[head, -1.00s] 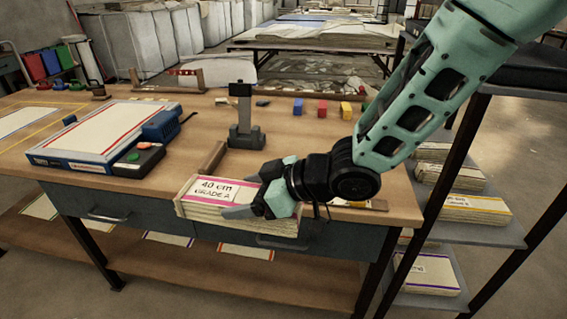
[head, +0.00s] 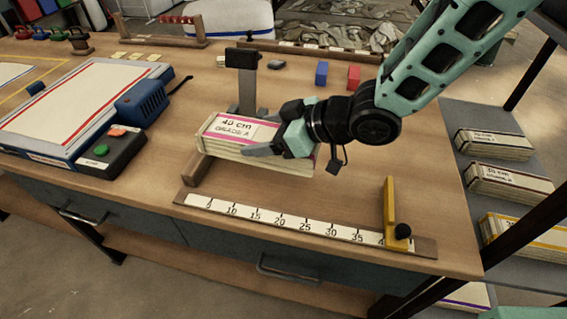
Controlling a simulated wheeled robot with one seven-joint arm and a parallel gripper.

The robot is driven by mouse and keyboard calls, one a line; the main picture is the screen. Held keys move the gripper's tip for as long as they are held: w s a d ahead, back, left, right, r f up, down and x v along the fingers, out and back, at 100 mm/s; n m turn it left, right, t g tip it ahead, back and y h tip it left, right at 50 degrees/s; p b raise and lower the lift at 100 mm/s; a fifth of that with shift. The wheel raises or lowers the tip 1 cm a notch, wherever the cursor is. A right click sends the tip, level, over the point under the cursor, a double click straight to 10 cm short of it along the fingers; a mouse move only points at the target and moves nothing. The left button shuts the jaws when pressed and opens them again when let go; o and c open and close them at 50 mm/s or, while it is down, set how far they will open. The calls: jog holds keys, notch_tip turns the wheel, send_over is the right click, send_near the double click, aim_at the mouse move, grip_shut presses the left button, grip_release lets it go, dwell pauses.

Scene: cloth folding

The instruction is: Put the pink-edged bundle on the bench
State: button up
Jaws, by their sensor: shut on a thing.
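The pink-edged bundle (head: 215,150) is a cream stack with a label reading "40 cm GRADE A" and a pink stripe along its edge.
A ruler (head: 300,224) with a yellow stop (head: 389,212) runs along the front edge. A dark post (head: 246,85) stands just behind the bundle. A red-bordered board (head: 85,105) and a button box (head: 110,150) lie left. Shelves at right hold other bundles (head: 508,187). Bench right of the bundle is clear.

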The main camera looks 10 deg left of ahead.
jog(key=shift+f, duration=4)
jog(key=o, duration=1.3)
jog(key=shift+f, duration=0.15)
